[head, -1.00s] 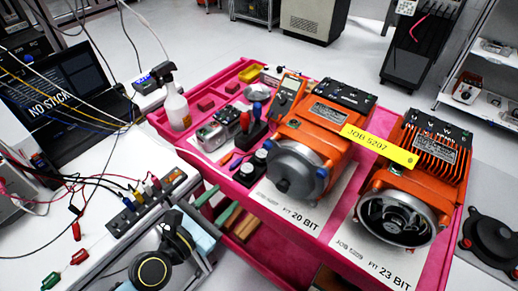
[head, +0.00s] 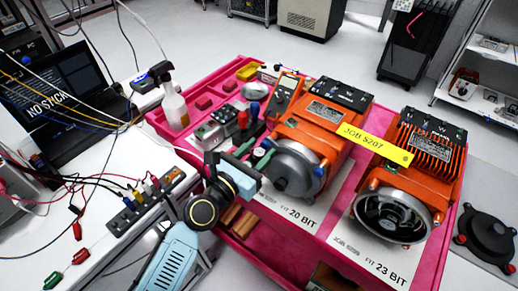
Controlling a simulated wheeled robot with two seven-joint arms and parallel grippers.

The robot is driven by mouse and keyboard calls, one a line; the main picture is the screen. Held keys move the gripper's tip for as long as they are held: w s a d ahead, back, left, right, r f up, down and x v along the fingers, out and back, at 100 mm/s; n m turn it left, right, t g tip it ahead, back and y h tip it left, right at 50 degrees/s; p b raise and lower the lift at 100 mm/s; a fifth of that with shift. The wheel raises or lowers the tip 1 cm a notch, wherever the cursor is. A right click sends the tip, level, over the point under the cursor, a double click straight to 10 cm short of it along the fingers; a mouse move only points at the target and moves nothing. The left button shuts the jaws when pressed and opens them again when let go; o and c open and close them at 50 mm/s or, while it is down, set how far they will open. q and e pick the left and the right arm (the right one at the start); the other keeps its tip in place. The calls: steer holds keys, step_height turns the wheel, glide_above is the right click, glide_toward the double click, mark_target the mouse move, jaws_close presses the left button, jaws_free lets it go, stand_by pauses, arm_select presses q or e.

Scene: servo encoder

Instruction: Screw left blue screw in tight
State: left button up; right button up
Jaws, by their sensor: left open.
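The left orange motor (head: 318,125) stands on the pink cart with a round grey cover (head: 291,172) on its front. A small blue screw (head: 268,143) shows at the cover's upper left edge, and another blue screw (head: 319,171) sits at its right edge. Whether the left one is fully seated cannot be told. My left gripper (head: 236,163) is open and empty, just left of the cover, apart from the left screw. It hides part of the cart there. My right gripper is out of view.
The right orange motor (head: 408,160) has an open front. A yellow tag (head: 376,145) spans both motors. A multimeter (head: 287,97) stands behind the left screw. A black cover with red knobs (head: 490,235) lies at right. The white bench (head: 60,225) is at left.

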arm_select(q)
steer(key=shift+w+d, duration=0.2)
steer(key=shift+w, duration=0.05)
jaws_close()
steer(key=shift+m, duration=0.4)
